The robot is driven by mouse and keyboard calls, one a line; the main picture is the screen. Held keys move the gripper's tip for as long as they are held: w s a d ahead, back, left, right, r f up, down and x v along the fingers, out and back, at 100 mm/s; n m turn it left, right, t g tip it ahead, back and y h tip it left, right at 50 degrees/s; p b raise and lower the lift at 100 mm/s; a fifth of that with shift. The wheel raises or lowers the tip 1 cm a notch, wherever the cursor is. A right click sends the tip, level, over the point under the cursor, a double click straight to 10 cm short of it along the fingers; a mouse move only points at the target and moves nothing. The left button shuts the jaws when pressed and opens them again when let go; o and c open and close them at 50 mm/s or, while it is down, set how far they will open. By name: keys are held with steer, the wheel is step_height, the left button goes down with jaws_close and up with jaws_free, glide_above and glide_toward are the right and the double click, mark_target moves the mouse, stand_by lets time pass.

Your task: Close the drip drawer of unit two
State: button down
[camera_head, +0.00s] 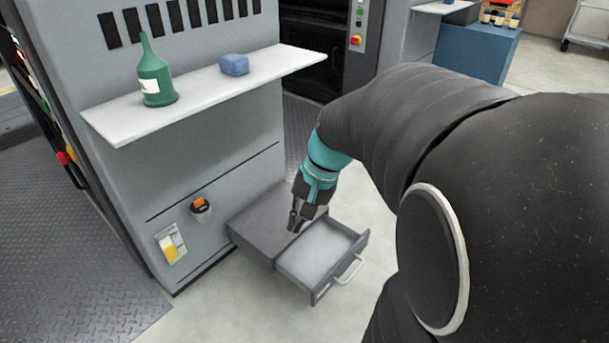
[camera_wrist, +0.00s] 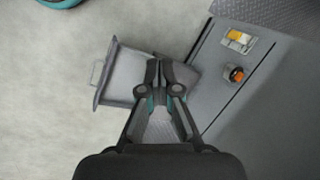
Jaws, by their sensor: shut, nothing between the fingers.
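The drip drawer (camera_head: 318,254) is pulled out of its dark grey housing (camera_head: 262,222) at the foot of the grey unit. Its inside is pale and looks empty, and a light bar handle (camera_head: 350,270) is on its front. My gripper (camera_head: 294,226) is shut and empty, pointing down above the place where drawer and housing meet. In the wrist view the drawer (camera_wrist: 122,75) extends to the left, with its handle (camera_wrist: 95,73) at the far left. My fingertips (camera_wrist: 160,64) cover part of the drawer and housing. I cannot tell whether they touch anything.
A white shelf (camera_head: 205,92) juts from the unit above, holding a green bottle (camera_head: 154,78) and a blue block (camera_head: 234,64). An orange-topped knob (camera_head: 200,206) and a yellow-marked panel (camera_head: 171,244) are left of the housing. Floor in front of the drawer is clear.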

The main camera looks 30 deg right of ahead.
steer(key=w+d+f+m+t+y+b, duration=0.1)
steer(key=w+d+f+m+t+y, duration=0.1)
steer(key=w+d+f+m+y, duration=0.55)
steer(key=d+f+m+t+h+b, duration=0.15)
steer(key=d+f+m, duration=0.25)
steer(key=d+f, duration=0.7)
steer(key=s+d+f+m+t, duration=0.3)
steer(key=d+f+m+t, duration=0.3)
steer(key=d+f, duration=0.45)
steer(key=m+t+h+b, duration=0.1)
steer(key=m+t+h, duration=0.2)
steer(key=m+t, duration=0.35)
glide_toward(364, 238)
steer(key=shift+g, duration=0.4)
steer(key=x, duration=0.7)
steer(key=shift+w+r+b, duration=0.1)
steer(key=shift+r+b, duration=0.2)
steer(key=shift+b, duration=0.05)
